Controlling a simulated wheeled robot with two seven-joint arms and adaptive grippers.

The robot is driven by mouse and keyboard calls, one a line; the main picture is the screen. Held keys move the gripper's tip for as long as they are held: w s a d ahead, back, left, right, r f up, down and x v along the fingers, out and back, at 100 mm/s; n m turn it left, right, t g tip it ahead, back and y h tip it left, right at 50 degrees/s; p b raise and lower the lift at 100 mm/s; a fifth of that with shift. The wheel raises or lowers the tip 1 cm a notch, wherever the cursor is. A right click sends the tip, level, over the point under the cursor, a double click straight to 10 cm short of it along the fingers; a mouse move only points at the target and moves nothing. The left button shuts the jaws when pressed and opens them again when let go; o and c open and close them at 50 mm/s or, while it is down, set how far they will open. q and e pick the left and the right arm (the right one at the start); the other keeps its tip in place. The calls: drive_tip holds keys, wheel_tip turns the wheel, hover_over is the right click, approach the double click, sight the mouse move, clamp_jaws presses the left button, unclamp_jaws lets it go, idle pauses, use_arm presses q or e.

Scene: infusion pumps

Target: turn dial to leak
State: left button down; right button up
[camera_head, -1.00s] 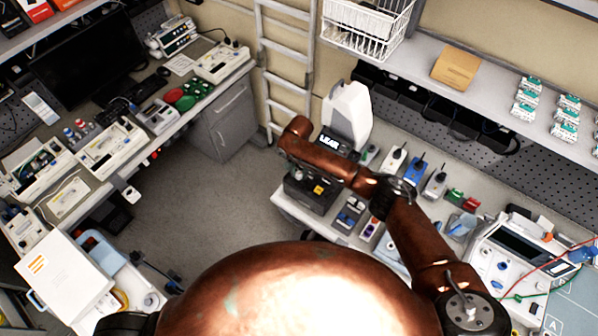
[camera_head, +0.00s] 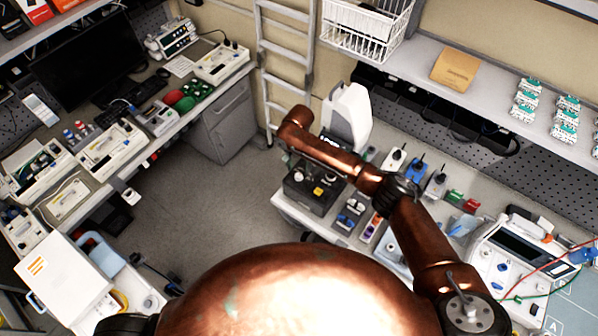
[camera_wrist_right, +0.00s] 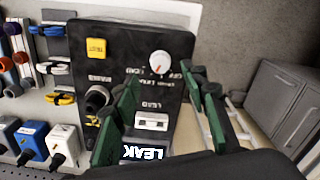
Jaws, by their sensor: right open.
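The tester is a black box (camera_head: 305,199) with a yellow button, on the right-hand bench in the head view. In the right wrist view its black panel (camera_wrist_right: 130,40) carries a white dial (camera_wrist_right: 160,64) with a red mark, a yellow button (camera_wrist_right: 96,48) and a lit display (camera_wrist_right: 143,152) reading LEAK. My right gripper (camera_wrist_right: 163,82) is open, its green fingers on either side of the dial's line of sight. The dial shows just beyond the fingertips, apparently apart from them. The small lettering around the dial is blurred. In the head view my right arm covers part of the tester.
A tall white unit (camera_head: 350,115) stands behind the tester. Coloured plugs and modules (camera_head: 415,168) crowd the bench to its right. A grey cabinet (camera_wrist_right: 285,105) shows at right in the wrist view. The floor (camera_head: 205,205) left of the bench is clear.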

sight(299, 175)
wheel_tip(299, 175, up, 7)
drive_tip(key=shift+f, duration=0.2)
idle(0.6)
